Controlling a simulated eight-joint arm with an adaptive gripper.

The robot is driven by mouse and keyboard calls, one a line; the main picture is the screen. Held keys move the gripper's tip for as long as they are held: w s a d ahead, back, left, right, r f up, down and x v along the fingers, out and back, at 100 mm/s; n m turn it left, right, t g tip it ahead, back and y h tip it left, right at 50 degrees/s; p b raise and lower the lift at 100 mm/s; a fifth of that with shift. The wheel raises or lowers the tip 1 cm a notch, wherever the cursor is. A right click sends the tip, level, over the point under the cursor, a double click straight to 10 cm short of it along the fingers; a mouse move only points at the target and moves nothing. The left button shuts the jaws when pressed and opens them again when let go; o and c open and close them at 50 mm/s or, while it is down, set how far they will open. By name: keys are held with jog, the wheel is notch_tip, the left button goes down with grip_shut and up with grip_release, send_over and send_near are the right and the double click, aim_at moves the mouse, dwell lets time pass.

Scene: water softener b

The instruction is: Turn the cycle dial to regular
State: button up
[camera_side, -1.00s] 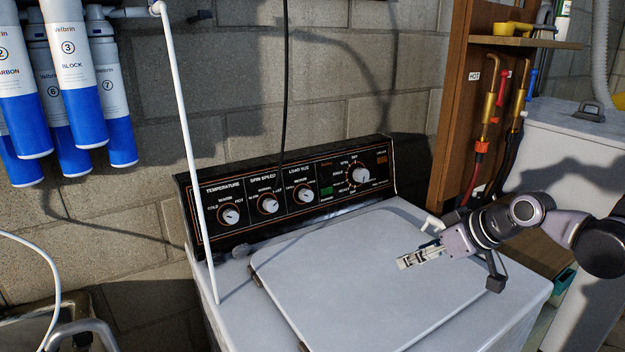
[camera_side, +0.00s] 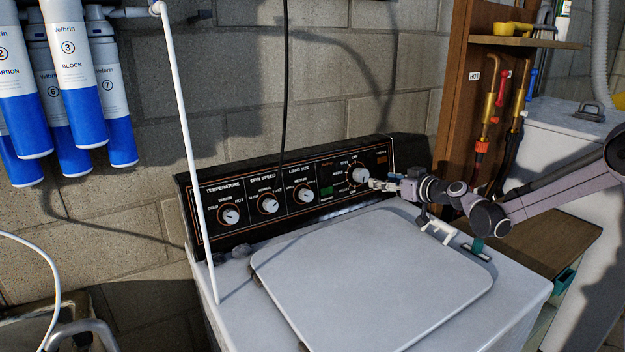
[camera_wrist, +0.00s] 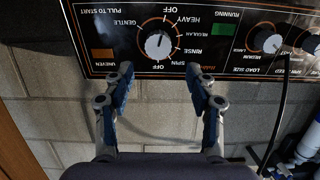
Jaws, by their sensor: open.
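The cycle dial (camera_side: 360,175) is the white knob at the right of the black control panel. It also shows upside down in the wrist view (camera_wrist: 159,45), ringed by OFF, HEAVY, REGULAR, RINSE, SPIN and GENTLE labels. REGULAR is printed to the right of the knob there. The pointer's exact setting is too small to read. My gripper (camera_wrist: 159,74) is open, its fingers spread wider than the knob, with the tips just below it in the picture. In the side view, my gripper (camera_side: 376,184) is just right of the dial; contact cannot be told.
Three smaller knobs for temperature (camera_side: 231,217), spin speed (camera_side: 269,205) and load size (camera_side: 305,195) sit left on the panel. The closed washer lid (camera_side: 370,280) lies below. A white pipe (camera_side: 185,150) stands at left, and a black cable (camera_side: 285,80) hangs by the panel.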

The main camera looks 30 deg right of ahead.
aim_at(364, 176)
jog(key=x, duration=0.9)
jog(key=shift+d, duration=0.15)
jog(key=shift+w+f, duration=0.1)
jog(key=shift+c, duration=1.2)
jog(key=c, duration=0.4)
